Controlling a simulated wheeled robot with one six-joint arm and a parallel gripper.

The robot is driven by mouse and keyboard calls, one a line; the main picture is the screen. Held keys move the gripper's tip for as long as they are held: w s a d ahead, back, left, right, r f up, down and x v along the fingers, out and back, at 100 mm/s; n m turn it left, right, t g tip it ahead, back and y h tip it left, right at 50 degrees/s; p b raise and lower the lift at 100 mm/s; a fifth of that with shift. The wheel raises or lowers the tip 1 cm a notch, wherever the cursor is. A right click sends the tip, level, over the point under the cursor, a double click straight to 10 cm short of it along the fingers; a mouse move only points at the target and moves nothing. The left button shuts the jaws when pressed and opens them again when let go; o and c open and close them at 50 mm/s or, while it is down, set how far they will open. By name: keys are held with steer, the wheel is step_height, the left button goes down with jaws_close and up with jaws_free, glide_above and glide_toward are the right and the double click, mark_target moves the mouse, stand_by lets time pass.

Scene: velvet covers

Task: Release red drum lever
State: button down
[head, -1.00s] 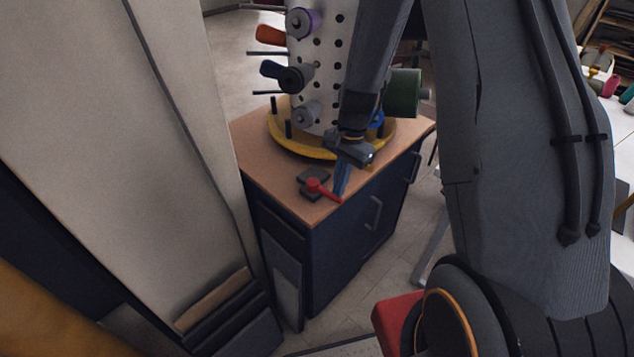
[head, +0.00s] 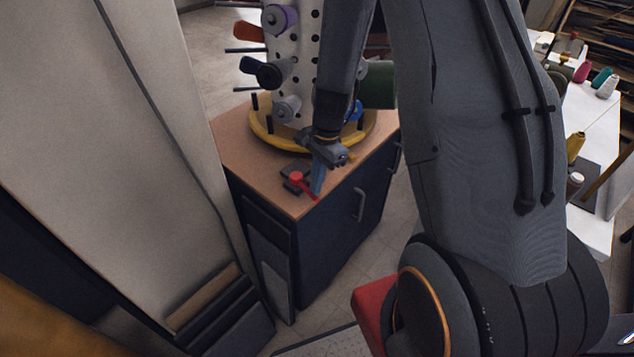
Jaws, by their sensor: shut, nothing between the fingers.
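A red lever (head: 307,190) with a round red hub (head: 296,177) sits on a small dark base on the wooden cabinet top, near its front corner. Its arm points toward the lower right. My gripper (head: 317,182) points down from above, with its blue-grey fingers shut and empty, right beside the lever arm. I cannot tell whether the fingers touch the lever. Behind it stands a white perforated drum (head: 291,65) on a yellow ring (head: 262,137). My arm hides part of the drum's right side.
Orange, blue, purple and grey knobs or handles and dark pegs stick out of the drum's left side. A green cylinder (head: 380,85) is on its right. A pale panel (head: 130,170) stands close on the left. A white table (head: 590,130) with spools is at right.

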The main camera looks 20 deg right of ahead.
steer(key=shift+s+r, duration=0.1)
step_height(320, 180, up, 10)
steer(key=d+p, duration=0.1)
steer(key=p, duration=0.5)
steer(key=shift+w+d+p, duration=0.35)
steer(key=shift+p, duration=0.05)
steer(key=s+a+r+n+t+h+b, duration=0.1)
steer(key=s+n+b, duration=0.4)
steer(key=s+n, duration=0.1)
steer(key=s+a+r+n+t+h+b, duration=0.1)
steer(key=s+a+n+b, duration=0.1)
steer(key=s+n+b, duration=0.4)
steer(key=n, duration=0.2)
steer(key=shift+r+n, duration=0.3)
